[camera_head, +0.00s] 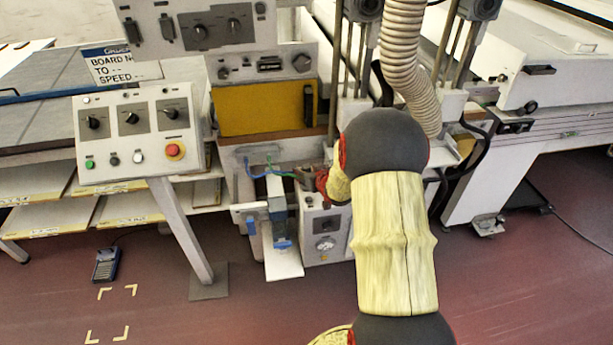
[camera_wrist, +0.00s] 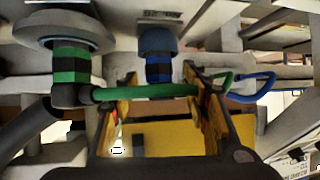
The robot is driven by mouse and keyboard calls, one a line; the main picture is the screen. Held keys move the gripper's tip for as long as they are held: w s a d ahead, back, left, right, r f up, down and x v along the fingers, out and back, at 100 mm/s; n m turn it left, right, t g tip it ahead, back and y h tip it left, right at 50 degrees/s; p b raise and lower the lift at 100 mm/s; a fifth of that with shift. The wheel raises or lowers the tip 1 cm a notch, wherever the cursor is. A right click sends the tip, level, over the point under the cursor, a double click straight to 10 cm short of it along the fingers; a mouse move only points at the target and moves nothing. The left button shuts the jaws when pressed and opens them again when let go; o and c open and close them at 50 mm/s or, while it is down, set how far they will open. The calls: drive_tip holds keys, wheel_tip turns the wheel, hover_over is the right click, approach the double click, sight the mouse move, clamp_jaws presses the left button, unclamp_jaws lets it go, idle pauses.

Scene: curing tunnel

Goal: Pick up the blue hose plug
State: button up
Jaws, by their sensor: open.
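The blue hose plug (camera_wrist: 158,66) hangs under a blue collar in the upper middle of the wrist view, upright with blue and black bands. My gripper (camera_wrist: 160,92) is open, with one yellow finger on each side of the picture below the plug. The plug's lower end appears between the fingertips; I see no contact, and the depth gap is unclear. In the head view my gripper (camera_head: 308,177) is small and partly hidden by my arm, beside the hoses at the machine. The blue plug cannot be made out there.
A green-banded plug (camera_wrist: 71,64) hangs at left in the wrist view. Its green hose (camera_wrist: 145,91) crosses in front of my fingers. A blue hose loop (camera_wrist: 252,88) is at right. A control panel (camera_head: 135,135) stands left of the machine; open floor lies in front.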

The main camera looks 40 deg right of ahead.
drive_tip(key=c, duration=0.3)
clamp_jaws()
idle(0.5)
